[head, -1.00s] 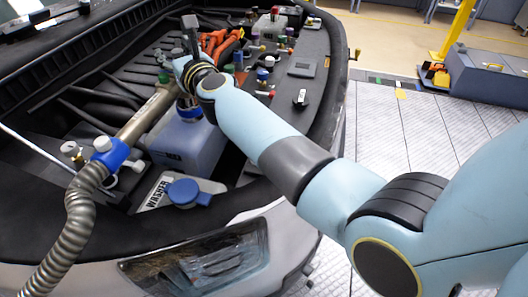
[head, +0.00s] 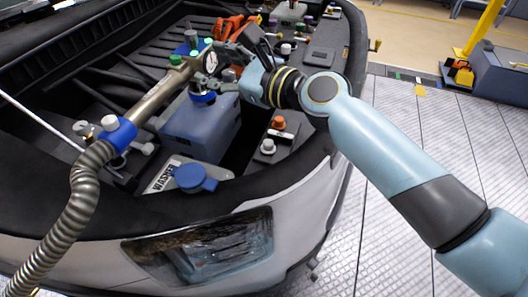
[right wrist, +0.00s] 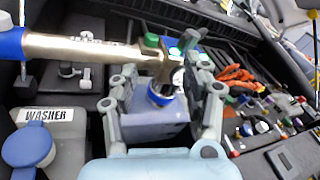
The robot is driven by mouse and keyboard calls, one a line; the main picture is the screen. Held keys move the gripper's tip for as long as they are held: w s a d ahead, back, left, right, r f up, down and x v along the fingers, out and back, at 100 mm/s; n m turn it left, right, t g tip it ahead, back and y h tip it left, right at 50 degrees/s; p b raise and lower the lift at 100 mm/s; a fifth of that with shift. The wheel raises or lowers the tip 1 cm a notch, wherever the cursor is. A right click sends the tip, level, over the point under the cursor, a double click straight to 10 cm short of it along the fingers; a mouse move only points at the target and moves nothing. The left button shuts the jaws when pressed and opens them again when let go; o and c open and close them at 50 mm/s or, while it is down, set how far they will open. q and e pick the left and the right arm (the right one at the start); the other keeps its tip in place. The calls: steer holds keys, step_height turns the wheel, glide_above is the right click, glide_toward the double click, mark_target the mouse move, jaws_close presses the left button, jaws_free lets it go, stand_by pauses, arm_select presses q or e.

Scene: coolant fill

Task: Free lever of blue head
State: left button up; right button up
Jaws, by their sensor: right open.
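A metal fill tube (head: 152,100) with a blue collar (head: 119,133) runs up to a head (head: 190,58) with green knobs and a round gauge (head: 210,62). The head sits over a blue ring (head: 203,97) at the neck of the blue-grey tank (head: 200,128). My right gripper (head: 232,62) is open just right of the head. In the right wrist view, its spread fingers (right wrist: 163,85) stand either side of the neck and blue ring (right wrist: 161,93). I see nothing held between them. A grey-green lever-like part (right wrist: 188,40) shows beside the green knob; its exact position is unclear.
A washer cap (head: 195,178) in blue stands in front of the tank. A ribbed hose (head: 75,215) hangs over the car's front edge. Orange parts (head: 232,25) and several small caps lie behind and right of the gripper.

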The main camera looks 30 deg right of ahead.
steer(key=s+f+n+g, duration=0.4)
steer(key=s+n, duration=0.4)
steer(key=n, duration=0.1)
steer(key=s+f+n+g+h, duration=0.1)
steer(key=s+f+n+g, duration=0.3)
steer(key=s+n, duration=0.3)
steer(key=shift+s+a+f+n, duration=0.2)
steer(key=shift+s+f+n, duration=0.15)
steer(key=shift+n, duration=1.35)
steer(key=shift+c, duration=0.4)
